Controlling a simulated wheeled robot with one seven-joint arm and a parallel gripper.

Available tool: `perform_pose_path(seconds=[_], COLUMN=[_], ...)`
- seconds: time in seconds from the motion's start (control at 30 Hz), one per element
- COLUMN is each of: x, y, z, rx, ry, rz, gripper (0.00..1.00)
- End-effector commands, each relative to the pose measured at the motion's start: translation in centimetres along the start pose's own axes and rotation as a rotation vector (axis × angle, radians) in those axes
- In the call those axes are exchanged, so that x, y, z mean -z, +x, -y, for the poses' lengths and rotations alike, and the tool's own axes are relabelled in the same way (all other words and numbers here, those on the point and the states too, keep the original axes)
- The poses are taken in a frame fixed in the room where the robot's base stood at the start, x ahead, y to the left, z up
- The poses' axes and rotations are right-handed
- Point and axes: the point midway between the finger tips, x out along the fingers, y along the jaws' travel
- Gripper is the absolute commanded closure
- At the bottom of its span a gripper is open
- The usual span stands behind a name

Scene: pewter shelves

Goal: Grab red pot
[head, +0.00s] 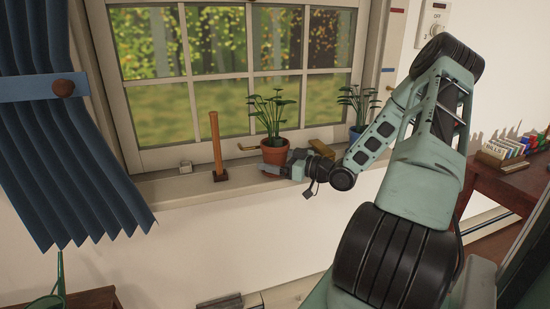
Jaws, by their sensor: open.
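The red pot (274,150) is a terracotta-red flowerpot with a leafy green plant, standing upright on the window sill in front of the panes. My gripper (275,168) is at the sill, at the lower front right of the pot, with its fingers pointing left. It is open and hides part of the pot's lower side. I cannot tell whether a finger touches the pot. Nothing shows held in it.
A hammer (217,150) with a wooden handle stands upright on the sill, left of the pot. A blue pot (356,132) with a plant stands to the right, behind my arm. A blue curtain (70,150) hangs at left. The sill (160,190) is mostly bare at left.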

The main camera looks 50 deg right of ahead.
Motion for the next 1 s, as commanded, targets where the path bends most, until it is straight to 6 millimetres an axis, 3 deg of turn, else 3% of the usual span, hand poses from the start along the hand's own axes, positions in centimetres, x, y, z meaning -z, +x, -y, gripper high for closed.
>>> perform_pose_path(seconds=[0.23, 0.5, 0.77, 1.0], x=[0.0, 0.1, 0.2, 2.1], y=[0.2, 0.2, 0.2, 0.2], z=[0.0, 0.0, 0.0, 0.0], rx=[-0.001, 0.000, 0.000, 0.000], ry=[0.000, -0.001, -0.001, -0.003], rz=[0.001, -0.003, -0.002, -0.002], gripper=[0.12, 0.83, 0.83, 0.83])
